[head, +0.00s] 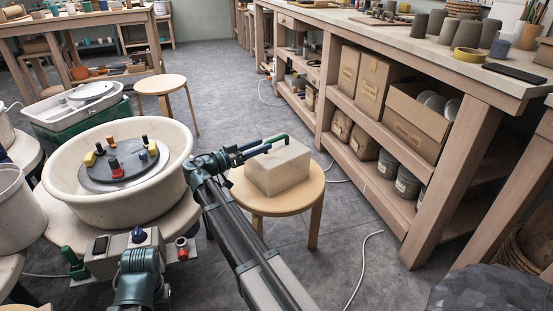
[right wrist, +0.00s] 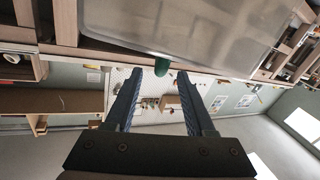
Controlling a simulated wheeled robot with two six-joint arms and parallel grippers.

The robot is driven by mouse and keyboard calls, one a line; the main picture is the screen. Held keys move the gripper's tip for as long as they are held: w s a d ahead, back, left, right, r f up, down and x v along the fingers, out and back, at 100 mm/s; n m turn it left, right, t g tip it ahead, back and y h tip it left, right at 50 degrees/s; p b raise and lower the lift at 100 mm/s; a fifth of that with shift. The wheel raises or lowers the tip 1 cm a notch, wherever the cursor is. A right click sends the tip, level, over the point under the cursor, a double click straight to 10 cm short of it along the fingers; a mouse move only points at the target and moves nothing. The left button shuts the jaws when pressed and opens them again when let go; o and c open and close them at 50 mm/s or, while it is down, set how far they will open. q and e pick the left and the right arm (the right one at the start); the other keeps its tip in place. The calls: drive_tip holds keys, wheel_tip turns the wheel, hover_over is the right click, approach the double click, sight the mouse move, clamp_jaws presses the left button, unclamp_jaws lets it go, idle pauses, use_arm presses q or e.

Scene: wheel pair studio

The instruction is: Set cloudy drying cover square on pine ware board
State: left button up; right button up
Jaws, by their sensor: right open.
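The cloudy drying cover (head: 280,168) is a pale, box-shaped piece on a round wooden stool. It also fills the top of the right wrist view (right wrist: 195,28). A green handle (head: 276,139) stands on its top. My right gripper (head: 257,149) is open at the cover's left side, close to the handle. In the right wrist view, the handle's green end (right wrist: 162,66) lies just ahead of and between the spread fingertips (right wrist: 160,80). My left arm's end (head: 137,238) shows low at the left, too foreshortened to read its jaws. I cannot make out a separate pine ware board.
An empty stool (head: 160,82) stands behind. A long workbench (head: 430,52) with shelves runs along the right. Grey floor lies between.

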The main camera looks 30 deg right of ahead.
drive_tip(key=d, duration=0.3)
drive_tip(key=shift+w+d, duration=0.2)
drive_tip(key=shift+d, duration=0.2)
clamp_jaws()
idle(1.0)
